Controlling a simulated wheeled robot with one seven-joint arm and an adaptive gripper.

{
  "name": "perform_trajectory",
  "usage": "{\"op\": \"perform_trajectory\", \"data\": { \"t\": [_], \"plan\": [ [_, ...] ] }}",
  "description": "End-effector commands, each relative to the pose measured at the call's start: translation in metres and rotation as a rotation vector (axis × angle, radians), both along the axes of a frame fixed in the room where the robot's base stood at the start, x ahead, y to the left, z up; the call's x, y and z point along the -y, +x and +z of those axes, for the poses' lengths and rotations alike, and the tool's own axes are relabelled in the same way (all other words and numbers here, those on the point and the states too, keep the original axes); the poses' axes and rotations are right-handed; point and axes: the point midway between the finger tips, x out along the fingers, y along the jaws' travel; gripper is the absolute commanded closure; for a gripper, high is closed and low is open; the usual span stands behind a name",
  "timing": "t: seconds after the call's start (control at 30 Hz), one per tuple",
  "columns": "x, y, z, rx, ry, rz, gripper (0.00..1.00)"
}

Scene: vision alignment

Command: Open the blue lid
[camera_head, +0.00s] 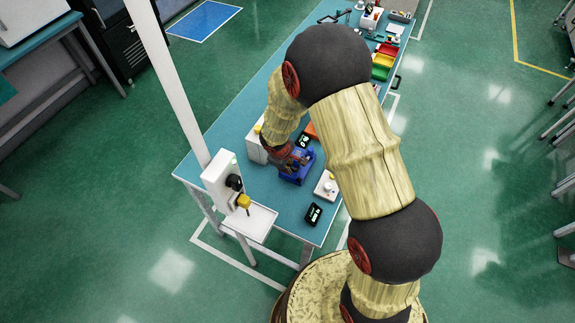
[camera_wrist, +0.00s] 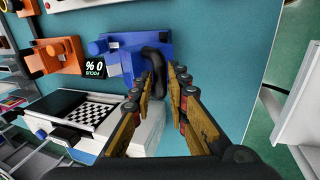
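A blue fixture (camera_wrist: 120,62) with a raised black curved handle (camera_wrist: 157,66) sits on the teal table in the wrist view. I cannot tell where its lid ends and its base begins. The blue fixture (camera_head: 297,170) also shows in the head view, partly hidden by my arm. My gripper (camera_wrist: 164,76) is open, with its two fingers apart on either side of the black handle. A gap shows between the handle and the right finger; contact with the left finger is unclear. In the head view my gripper (camera_head: 290,155) is over the fixture, mostly hidden.
A black display (camera_wrist: 93,67) and an orange fixture (camera_wrist: 55,60) stand beside the blue one. A checkerboard (camera_wrist: 92,112) lies on a white device near the left finger. A white stand with a tray (camera_head: 250,222) is at the table's near end. Bare table (camera_head: 265,195) shows between.

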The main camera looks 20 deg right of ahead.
Motion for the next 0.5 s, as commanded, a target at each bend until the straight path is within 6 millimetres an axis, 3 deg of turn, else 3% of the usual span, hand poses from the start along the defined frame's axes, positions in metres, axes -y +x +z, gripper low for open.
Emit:
{"op": "perform_trajectory", "data": {
  "t": [0.23,0.5],
  "plan": [
    [0.0,0.0,0.0001,0.0,0.0,0.0,1.0],
    [0.0,0.0,0.0001,0.0,0.0,0.0,1.0]
  ]
}}
